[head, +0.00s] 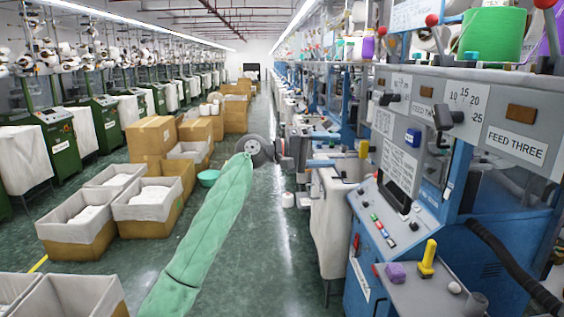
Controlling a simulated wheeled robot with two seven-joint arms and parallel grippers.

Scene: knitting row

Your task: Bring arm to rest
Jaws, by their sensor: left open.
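My left arm, in a green quilted sleeve (208,225), reaches up from the bottom of the head view into the aisle. It ends in a grey round wrist (255,150). My left gripper (287,153) is small beyond the wrist, pointing right toward the row of blue machines. It is open, and I see nothing held in it. Its fingertips are hard to make out against the machines behind. My right gripper is not in view.
A blue knitting machine (400,225) with a grey panel labelled FEED THREE (515,145) stands close at right. A white bin (328,215) stands beside it. Lined boxes (150,205) and cardboard cartons (150,137) are at left, near a teal bowl (208,178).

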